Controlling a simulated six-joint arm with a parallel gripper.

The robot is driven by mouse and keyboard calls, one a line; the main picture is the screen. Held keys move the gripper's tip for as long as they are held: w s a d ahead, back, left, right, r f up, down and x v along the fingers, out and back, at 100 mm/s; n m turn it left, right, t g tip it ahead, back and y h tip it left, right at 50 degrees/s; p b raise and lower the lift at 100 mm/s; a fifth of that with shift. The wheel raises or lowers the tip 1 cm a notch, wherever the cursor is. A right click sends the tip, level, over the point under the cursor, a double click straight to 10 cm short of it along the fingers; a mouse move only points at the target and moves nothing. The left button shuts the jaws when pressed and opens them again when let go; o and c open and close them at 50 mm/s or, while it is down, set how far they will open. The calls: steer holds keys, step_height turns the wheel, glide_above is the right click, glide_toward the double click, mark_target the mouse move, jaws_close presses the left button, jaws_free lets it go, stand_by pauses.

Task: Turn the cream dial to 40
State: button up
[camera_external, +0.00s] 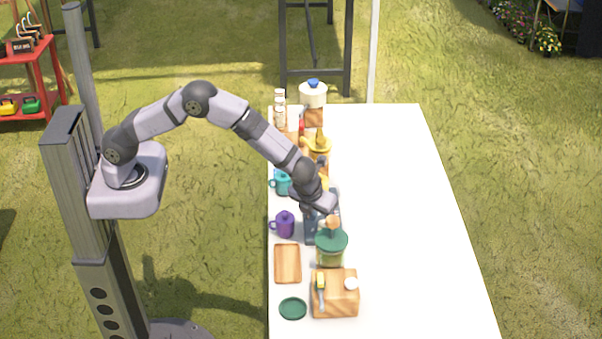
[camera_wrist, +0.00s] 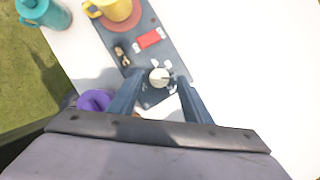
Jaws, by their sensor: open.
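The cream dial (camera_wrist: 159,77) is a small round knob on a grey-blue panel (camera_wrist: 166,48), with small pale marks around it. It shows in the wrist view between the fingertips of my gripper (camera_wrist: 160,80). The fingers are apart, one on each side of the dial, and I cannot tell whether either touches it. The number it points to is too small to read. In the external view my gripper (camera_external: 322,212) points down over the table's left side, and the arm hides the dial.
The white table's (camera_external: 420,230) right side is clear.

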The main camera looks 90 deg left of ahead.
steer(key=shift+w+a+f, duration=0.15)
steer(key=shift+a+f, duration=0.05)
steer(key=shift+f, duration=0.45)
steer(key=shift+c, duration=0.7)
steer(key=c, duration=0.9)
steer(key=shift+n, duration=0.3)
steer(key=n, duration=0.1)
steer(key=n+g, duration=0.1)
steer(key=n, duration=0.1)
steer(key=n+g+y, duration=0.1)
steer(key=n, duration=0.1)
steer(key=shift+w+d+b, duration=0.1)
steer(key=shift+w+b, duration=0.15)
steer(key=shift+b, duration=0.05)
steer(key=n+g+b, duration=0.1)
steer(key=n+g, duration=0.1)
steer(key=n, duration=0.3)
steer(key=shift+w, duration=0.1)
steer(key=shift+n+h+b, duration=0.3)
steer(key=shift+n+b, duration=0.15)
steer(key=shift+n, duration=0.35)
steer(key=shift+g, duration=0.3)
